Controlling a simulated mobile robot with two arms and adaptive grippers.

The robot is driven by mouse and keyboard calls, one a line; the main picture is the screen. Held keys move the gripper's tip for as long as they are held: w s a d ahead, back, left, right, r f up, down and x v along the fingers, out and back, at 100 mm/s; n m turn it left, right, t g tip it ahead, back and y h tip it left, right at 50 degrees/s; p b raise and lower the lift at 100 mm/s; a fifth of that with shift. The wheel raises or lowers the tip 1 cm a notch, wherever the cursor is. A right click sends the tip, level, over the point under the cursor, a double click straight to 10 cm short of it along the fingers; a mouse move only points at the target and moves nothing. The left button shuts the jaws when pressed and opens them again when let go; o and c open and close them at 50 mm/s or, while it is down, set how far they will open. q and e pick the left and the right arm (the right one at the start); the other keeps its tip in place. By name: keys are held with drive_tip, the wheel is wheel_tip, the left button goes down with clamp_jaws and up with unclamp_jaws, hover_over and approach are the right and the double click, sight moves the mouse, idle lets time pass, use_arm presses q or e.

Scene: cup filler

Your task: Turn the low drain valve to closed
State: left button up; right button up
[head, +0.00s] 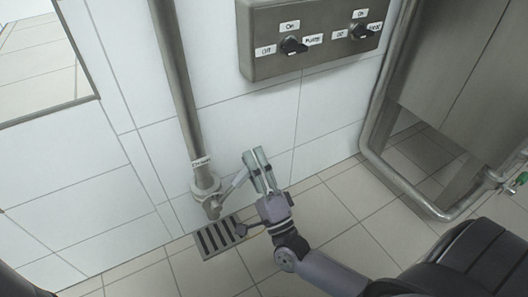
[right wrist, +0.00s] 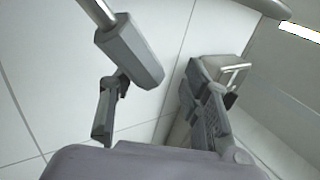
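The drain valve (head: 207,193) sits at the foot of a vertical pipe, low on the tiled wall, in the head view. Its thin lever (head: 235,183) slants up and right towards my right gripper (head: 258,160). In the right wrist view, a metal rod (right wrist: 97,11) ends in a grey block-shaped grip (right wrist: 130,52). This grip overlaps the left finger's tip and reaches into the gap. My right gripper's fingers (right wrist: 157,103) stand well apart there. I cannot tell whether they touch the grip. My left gripper is not in view.
A steel control box (head: 315,40) with two black knobs is on the wall above. A floor grate (head: 218,238) lies below the valve. A tubular metal frame (head: 400,185) stands at right. Tiled floor is clear between.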

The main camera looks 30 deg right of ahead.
drive_tip(key=shift+s, duration=0.1)
drive_tip(key=s+d+f+b, duration=0.1)
drive_tip(key=s+d+f, duration=0.2)
drive_tip(key=s, duration=0.5)
drive_tip(key=s+d+f+b, duration=0.1)
drive_tip(key=s+d+f, duration=0.3)
drive_tip(key=s, duration=0.4)
drive_tip(key=shift+s+d+f, duration=0.2)
drive_tip(key=shift+d+f, duration=0.05)
drive_tip(key=shift+f, duration=0.35)
idle(0.9)
idle(0.5)
